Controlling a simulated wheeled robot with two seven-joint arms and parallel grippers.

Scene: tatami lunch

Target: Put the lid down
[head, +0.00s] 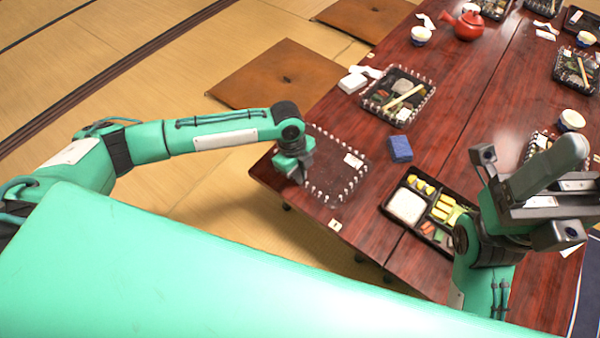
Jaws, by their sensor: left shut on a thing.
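The clear lid (335,165), with a pale serrated rim and a white label, is at the near left corner of the table (273,172). My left gripper (299,178) is shut on its left edge. The lid looks flat and close to the tabletop; I cannot tell whether it touches. The open lunch box (388,206), with rice, yellow pieces and other food, stands to the right of the lid, apart from it. My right gripper (560,200) is at the right, partly hidden by its own arm; its fingers do not show clearly.
A blue block (400,149) lies between the lid and a lidded lunch box (372,102). A red teapot (467,25) and white cups stand farther back. Brown cushions (275,72) lie on the tatami. A small tag (335,225) is at the table's front edge.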

